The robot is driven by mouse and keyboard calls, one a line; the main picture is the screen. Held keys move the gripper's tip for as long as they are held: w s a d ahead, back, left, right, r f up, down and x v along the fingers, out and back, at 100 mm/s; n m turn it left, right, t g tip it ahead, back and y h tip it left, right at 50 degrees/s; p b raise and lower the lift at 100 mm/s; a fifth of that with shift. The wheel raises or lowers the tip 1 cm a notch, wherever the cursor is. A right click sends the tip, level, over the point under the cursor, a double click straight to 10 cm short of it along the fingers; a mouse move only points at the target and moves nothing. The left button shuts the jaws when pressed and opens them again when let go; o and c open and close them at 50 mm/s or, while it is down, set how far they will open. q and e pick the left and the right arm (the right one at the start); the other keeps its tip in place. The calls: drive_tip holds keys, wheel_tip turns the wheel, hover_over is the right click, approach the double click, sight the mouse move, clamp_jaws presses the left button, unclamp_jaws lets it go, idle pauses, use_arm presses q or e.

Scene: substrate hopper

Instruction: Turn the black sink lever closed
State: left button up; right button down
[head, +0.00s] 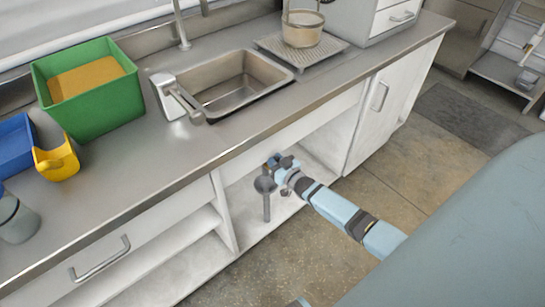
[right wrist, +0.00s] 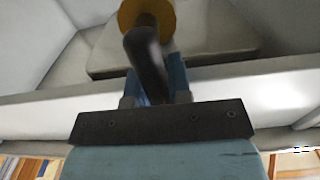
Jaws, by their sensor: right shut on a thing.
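The black lever (right wrist: 146,62) shows in the right wrist view, running up from between my blue fingertips to a round orange-yellow disc (right wrist: 162,14). My right gripper (right wrist: 165,82) is shut on the lever. In the head view my right gripper (head: 281,163) reaches into the open bay below the sink (head: 236,97). There it is beside a grey round fitting (head: 264,185) on a vertical pipe (head: 266,208). The lever is too small and too covered by the gripper to make out clearly in the head view. My left gripper is not in view.
The counter edge (head: 190,185) runs above my right gripper. A white cabinet door (head: 378,105) stands right of the bay, and shelves (head: 180,250) lie to its left. A green bin (head: 105,108) and a silver device (head: 172,97) stand on the counter. The floor (head: 400,170) beside the cabinets is clear.

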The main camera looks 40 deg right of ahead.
idle(0.4)
drive_tip(key=c, duration=1)
unclamp_jaws()
drive_tip(key=shift+c, duration=0.2)
use_arm(q)
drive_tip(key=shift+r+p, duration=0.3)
drive_tip(key=shift+p, duration=0.65)
use_arm(e)
drive_tip(key=s+d, duration=0.1)
drive_tip(key=s, duration=1.2)
drive_tip(key=shift+s, duration=0.4)
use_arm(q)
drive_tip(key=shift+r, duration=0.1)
